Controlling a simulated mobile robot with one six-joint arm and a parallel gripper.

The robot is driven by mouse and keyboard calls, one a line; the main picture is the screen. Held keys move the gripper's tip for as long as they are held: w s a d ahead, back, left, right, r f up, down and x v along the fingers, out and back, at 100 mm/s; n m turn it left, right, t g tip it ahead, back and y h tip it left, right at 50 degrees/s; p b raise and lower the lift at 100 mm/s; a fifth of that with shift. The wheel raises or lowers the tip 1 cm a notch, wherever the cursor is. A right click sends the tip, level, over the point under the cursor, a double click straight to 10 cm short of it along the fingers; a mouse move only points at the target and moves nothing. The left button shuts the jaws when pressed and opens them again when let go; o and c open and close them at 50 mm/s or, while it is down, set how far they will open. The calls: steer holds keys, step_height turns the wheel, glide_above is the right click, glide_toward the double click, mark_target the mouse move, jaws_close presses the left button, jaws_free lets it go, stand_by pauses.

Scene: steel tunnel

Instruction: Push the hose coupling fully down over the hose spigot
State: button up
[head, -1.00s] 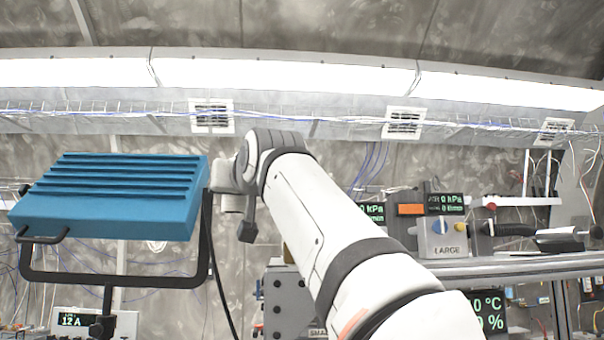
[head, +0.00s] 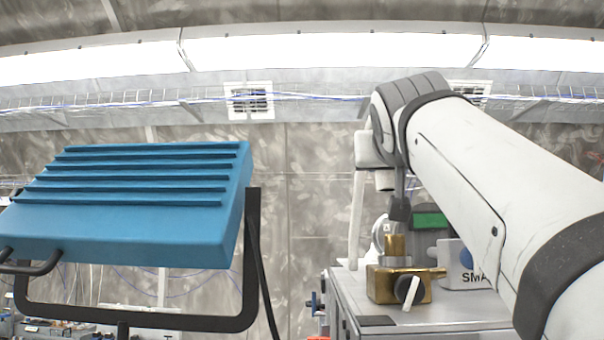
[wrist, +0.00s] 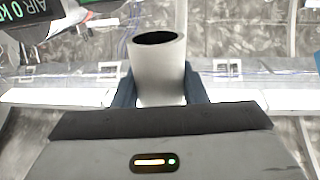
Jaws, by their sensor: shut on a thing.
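In the wrist view my gripper (wrist: 158,84) is shut on a pale grey, hollow cylinder, which I take as the hose coupling (wrist: 160,75). Its dark open bore faces away from the palm, between two blue-grey fingers. In the head view my arm's end is at upper right of centre, and the coupling cannot be made out clearly. A brass fitting (head: 385,285) with an upright brass stub, the likely hose spigot (head: 396,247), stands on the grey cabinet below the arm's end. The coupling does not appear on the stub; the depth between them cannot be told.
A large blue ribbed lamp (head: 130,205) on a black bracket fills the left. A thin white tube (head: 356,220) stands left of the brass fitting. A "SMALL"-marked unit (head: 470,262), partly hidden by my arm, sits on the grey cabinet (head: 440,308).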

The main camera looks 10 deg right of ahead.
steer(key=shift+s, duration=0.15)
steer(key=shift+f+b, duration=0.8)
steer(key=shift+b, duration=0.05)
step_height(320, 180, down, 4)
steer(key=b, duration=0.4)
steer(key=shift+f, duration=0.1)
stand_by(0.5)
steer(key=shift+f+b, duration=2.55)
steer(key=shift+f, duration=0.05)
steer(key=shift+r, duration=0.15)
steer(key=shift+r+p, duration=2.15)
steer(key=shift+r, duration=0.05)
